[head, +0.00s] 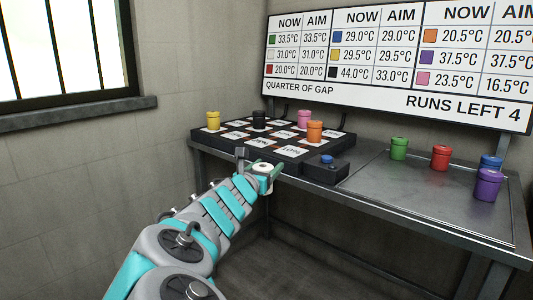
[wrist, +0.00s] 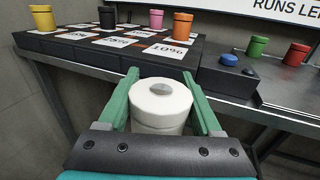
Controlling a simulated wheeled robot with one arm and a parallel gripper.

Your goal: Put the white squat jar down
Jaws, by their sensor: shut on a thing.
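The white squat jar (wrist: 160,107) is between the green fingers of my gripper (wrist: 163,95) in the wrist view. It has a flat lid with a grey knob. My gripper is shut on it and holds it upright, in front of the table's near edge. In the head view the jar (head: 262,168) shows small at the end of my arm, partly hidden by my gripper (head: 262,172). Its underside is hidden.
A black board (head: 200,143) with pale marked squares carries yellow (head: 213,120), black (head: 259,119), pink (head: 304,119) and orange (head: 314,131) jars. A box with a blue button (head: 326,159) stands beside it. Green (head: 399,148), red (head: 440,157), blue (head: 490,162) and purple (head: 488,185) jars stand right on the metal table.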

